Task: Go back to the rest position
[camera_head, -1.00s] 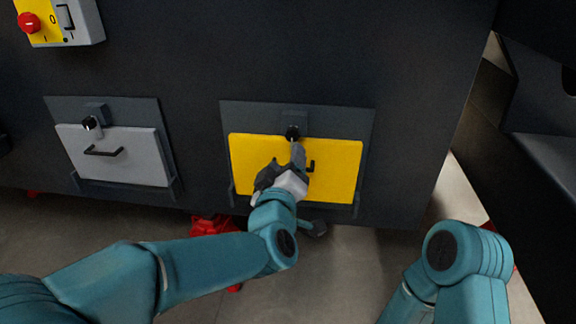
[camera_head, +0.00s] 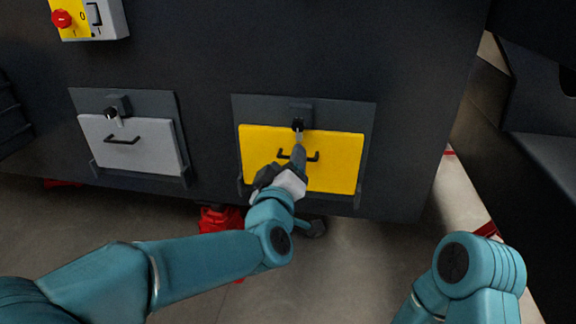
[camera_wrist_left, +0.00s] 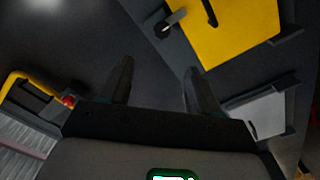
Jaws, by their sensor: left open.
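My left gripper (camera_head: 296,160) is in front of the yellow panel (camera_head: 335,165) on the dark chassis. In the left wrist view its two fingers (camera_wrist_left: 158,85) stand apart with nothing between them. The yellow panel has a black handle and a latch with a black knob (camera_head: 298,124) above it. The left wrist view also shows the panel (camera_wrist_left: 235,35) and the knob (camera_wrist_left: 162,29). The gripper hides part of the panel in the head view. My right arm comes in at the lower right; its gripper is out of view.
A grey panel (camera_head: 132,145) with a handle and its own latch is left of the yellow one. A switch box (camera_head: 100,18) with a red button is at the upper left. A red part (camera_head: 220,218) is under the chassis. Open floor (camera_head: 350,270) lies in front.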

